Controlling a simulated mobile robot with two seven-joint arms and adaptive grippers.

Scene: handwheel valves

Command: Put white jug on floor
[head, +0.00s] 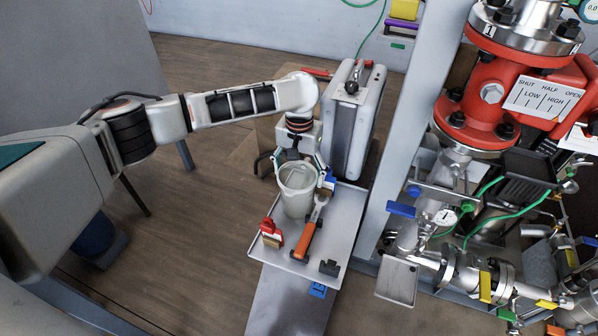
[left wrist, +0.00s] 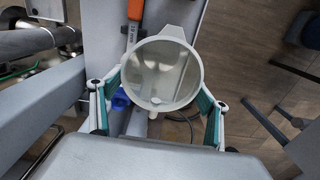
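The white jug (head: 298,196) stands upright over the back part of a grey tray shelf (head: 343,215). I cannot tell if its base touches the shelf. My left gripper (head: 302,170) reaches down from above with one finger on each side of the jug. In the left wrist view the jug (left wrist: 161,75) shows from above, empty, its rim between the two teal finger pads of the left gripper (left wrist: 161,84). Both pads appear to press against its sides. My right gripper is in neither view.
A red-handled brush (head: 271,234) and an orange-handled tool (head: 308,238) lie beside the jug on the shelf. A grey case (head: 352,120) stands behind. Red valve piping (head: 480,105) fills the right. Open wooden floor (head: 190,225) lies left of the shelf.

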